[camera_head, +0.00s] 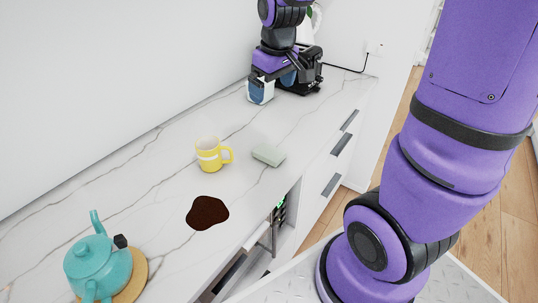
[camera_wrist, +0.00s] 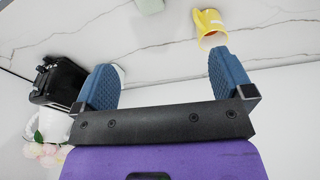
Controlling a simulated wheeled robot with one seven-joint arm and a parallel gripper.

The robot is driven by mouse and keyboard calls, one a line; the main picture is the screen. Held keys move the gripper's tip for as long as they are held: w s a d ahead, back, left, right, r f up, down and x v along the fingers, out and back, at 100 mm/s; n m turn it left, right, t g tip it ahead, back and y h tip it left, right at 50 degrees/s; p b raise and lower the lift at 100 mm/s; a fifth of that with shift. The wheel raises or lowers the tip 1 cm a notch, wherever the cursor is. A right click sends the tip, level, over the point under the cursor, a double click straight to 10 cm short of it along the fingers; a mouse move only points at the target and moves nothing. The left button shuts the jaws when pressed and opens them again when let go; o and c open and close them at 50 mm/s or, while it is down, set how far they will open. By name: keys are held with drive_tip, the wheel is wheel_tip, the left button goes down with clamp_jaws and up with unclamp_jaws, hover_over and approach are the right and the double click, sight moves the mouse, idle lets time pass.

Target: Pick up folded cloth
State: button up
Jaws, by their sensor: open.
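A small pale grey-green folded block, which looks like the folded cloth (camera_head: 268,156), lies flat on the marble counter near its front edge, right of the yellow mug. Its edge also shows at the top of the wrist view (camera_wrist: 150,5). My gripper (camera_head: 274,88) is at the far end of the counter, beyond the cloth and apart from it. In the wrist view my gripper (camera_wrist: 163,78) has its two blue-padded fingers spread wide, with nothing between them.
A yellow mug (camera_head: 209,158) stands left of the cloth. A dark brown spill (camera_head: 207,212) and a teal kettle (camera_head: 91,263) on a wooden board are nearer. A black appliance (camera_wrist: 62,80) and a white vase (camera_wrist: 52,124) with flowers are beside my gripper. Open cabinetry is below the counter.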

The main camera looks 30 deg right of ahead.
drive_tip(key=n+g, duration=0.2)
hover_over(269, 151)
wheel_tip(269, 151, down, 15)
wheel_tip(269, 151, down, 6)
drive_tip(key=shift+d+f, duration=0.1)
drive_tip(key=shift+s+f, duration=0.1)
drive_tip(key=shift+f, duration=2.65)
drive_tip(key=c, duration=1)
drive_tip(key=shift+r, duration=0.15)
